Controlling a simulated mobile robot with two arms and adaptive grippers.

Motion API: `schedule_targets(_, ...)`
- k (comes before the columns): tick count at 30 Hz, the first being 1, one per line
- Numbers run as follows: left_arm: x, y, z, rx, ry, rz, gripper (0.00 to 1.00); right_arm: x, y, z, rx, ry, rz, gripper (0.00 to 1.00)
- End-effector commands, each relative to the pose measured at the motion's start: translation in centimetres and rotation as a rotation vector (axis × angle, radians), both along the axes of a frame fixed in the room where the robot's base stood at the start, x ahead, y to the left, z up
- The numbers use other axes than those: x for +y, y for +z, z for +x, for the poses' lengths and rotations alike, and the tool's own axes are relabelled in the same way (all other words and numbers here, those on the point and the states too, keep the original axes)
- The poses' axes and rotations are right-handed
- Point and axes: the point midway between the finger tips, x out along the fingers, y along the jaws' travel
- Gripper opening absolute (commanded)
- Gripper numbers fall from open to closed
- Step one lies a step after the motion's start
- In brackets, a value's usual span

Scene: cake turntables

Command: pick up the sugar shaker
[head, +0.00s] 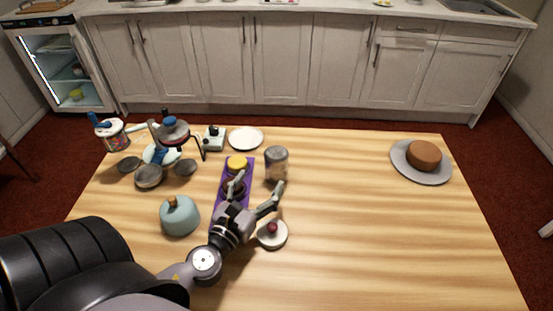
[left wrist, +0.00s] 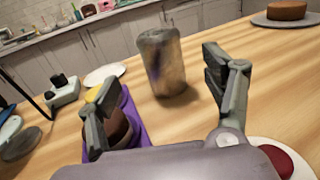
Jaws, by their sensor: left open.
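The sugar shaker (head: 276,160) looks like an upright clear jar with a grey lid and brownish contents. It stands on the wooden table, just right of the purple tray (head: 220,195). In the left wrist view the shaker (left wrist: 163,65) is upright beyond the fingertips, between the two fingers as seen from there. My left gripper (head: 259,184) is open and empty, on the near side of the shaker. In the left wrist view its fingers (left wrist: 155,82) are spread apart, with the left one in front of the tray. My right gripper is not in view.
Yellow and brown round items sit on the tray. A teal dome (head: 180,216) stands left of my gripper, and a small white dish (head: 272,241) with a red item is close by it. A brown cake (head: 424,154) rests on a grey turntable (head: 402,165). The right-centre table is clear.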

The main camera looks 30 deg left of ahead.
Motion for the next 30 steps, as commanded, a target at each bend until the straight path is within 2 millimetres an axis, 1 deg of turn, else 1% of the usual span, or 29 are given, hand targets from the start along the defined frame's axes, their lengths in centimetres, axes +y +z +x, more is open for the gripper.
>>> schedule_targets(1,0.1,0.4,1.1,-0.003,0.0,-0.001,0.75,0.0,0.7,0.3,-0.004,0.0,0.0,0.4)
schedule_targets(3,0.3,0.3,2.2,-0.003,0.0,-0.001,0.75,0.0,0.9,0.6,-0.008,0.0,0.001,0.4)
schedule_targets(7,0.6,0.2,3.6,-0.001,0.0,0.0,0.75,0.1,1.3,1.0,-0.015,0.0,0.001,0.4)
schedule_targets(11,0.7,0.1,4.1,0.0,0.0,-0.001,0.75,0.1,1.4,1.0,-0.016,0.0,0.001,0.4)
schedule_targets(14,0.8,0.1,5.0,-0.001,0.0,0.0,0.75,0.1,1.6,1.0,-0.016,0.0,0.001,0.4)
schedule_targets(21,1.4,0.2,8.6,-0.002,0.0,0.0,0.75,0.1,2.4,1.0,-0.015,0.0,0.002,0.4)
schedule_targets(25,1.5,0.1,9.6,0.0,0.0,-0.001,0.75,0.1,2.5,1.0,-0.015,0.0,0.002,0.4)
schedule_targets(30,1.5,0.0,9.8,0.001,0.0,-0.001,0.75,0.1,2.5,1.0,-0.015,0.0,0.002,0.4)
